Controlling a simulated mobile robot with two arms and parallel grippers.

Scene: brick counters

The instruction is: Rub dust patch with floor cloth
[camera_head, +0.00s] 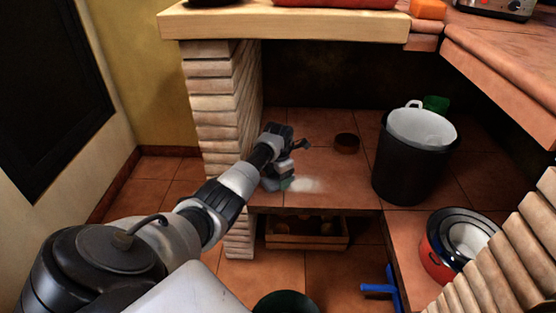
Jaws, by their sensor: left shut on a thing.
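A pale dust patch (305,185) lies on the tiled shelf under the brick counter, near its front edge. My left gripper (282,172) reaches in from the left, pointing down just left of the patch. It is shut on a small greyish, partly teal thing, which seems to be the floor cloth (275,184). The cloth is low at the shelf, beside the patch's left end. The gripper hides part of the cloth, and I cannot tell whether it touches the tiles. My right gripper is not in view.
A brick pillar (217,110) stands close left of my left gripper. A wooden crate (306,236) sits below. The shelf between patch and bin is clear.

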